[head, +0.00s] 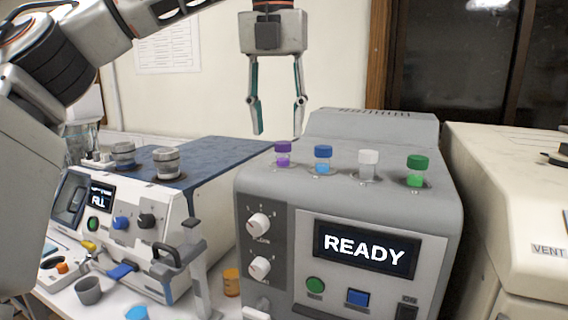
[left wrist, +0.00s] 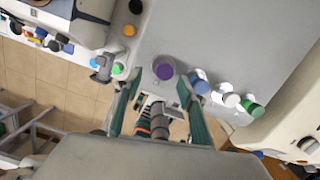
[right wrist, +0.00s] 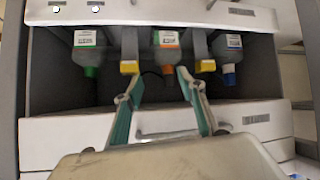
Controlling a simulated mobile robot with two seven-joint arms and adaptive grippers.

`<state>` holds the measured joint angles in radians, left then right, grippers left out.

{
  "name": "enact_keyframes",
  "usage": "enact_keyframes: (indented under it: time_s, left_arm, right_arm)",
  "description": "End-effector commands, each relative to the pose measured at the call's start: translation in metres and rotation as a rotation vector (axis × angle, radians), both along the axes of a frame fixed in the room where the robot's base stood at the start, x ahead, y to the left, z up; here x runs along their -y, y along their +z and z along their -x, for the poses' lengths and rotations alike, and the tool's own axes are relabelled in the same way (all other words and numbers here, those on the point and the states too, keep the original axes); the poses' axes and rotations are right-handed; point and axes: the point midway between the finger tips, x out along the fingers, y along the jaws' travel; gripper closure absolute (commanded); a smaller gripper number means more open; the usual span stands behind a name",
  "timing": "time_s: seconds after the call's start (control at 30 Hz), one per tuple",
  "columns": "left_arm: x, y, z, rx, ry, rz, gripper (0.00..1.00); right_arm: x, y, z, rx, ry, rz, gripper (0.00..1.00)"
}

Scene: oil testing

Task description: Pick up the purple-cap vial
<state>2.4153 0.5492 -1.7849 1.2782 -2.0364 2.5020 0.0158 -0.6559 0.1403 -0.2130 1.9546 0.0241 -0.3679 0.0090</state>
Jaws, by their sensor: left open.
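The purple-cap vial (head: 283,154) stands upright in the top of the grey machine (head: 420,215) with the READY screen, leftmost in a row of vials. My left gripper (head: 277,131) is open and points down just above this vial. In the left wrist view the purple cap (left wrist: 163,71) shows between the tips of my open left gripper (left wrist: 158,76). Nothing is held there. My right gripper (right wrist: 159,76) is open and empty in the right wrist view, in front of a cabinet with bottles. It is not in the head view.
To the right of the purple vial stand the blue-cap (head: 323,158), white-cap (head: 368,164) and green-cap (head: 416,170) vials. A white machine (head: 150,222) stands on the left, a cream machine (head: 500,190) on the right. An orange-cap bottle (right wrist: 166,50) hangs in the cabinet.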

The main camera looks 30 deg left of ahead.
Motion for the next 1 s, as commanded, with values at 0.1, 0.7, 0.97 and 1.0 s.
enact_keyframes:
  time_s: [0.1, 0.7, 0.97, 1.0]
  left_arm:
    - [0.004, -0.021, -0.004, -0.006, -0.002, 0.000, 0.59]
    - [0.005, -0.046, -0.008, 0.000, -0.001, 0.000, 0.80]
    - [0.005, -0.047, -0.008, -0.001, -0.001, 0.000, 1.00]
    - [0.005, -0.047, -0.008, -0.001, -0.002, 0.000, 1.00]
  right_arm:
    - [0.000, -0.010, 0.001, -0.004, 0.000, 0.000, 0.60]
    - [-0.001, -0.009, -0.005, 0.014, -0.001, -0.004, 0.60]
    - [0.000, -0.012, -0.004, 0.009, -0.001, -0.003, 0.60]
    - [0.000, -0.013, -0.004, 0.007, -0.001, -0.002, 0.60]
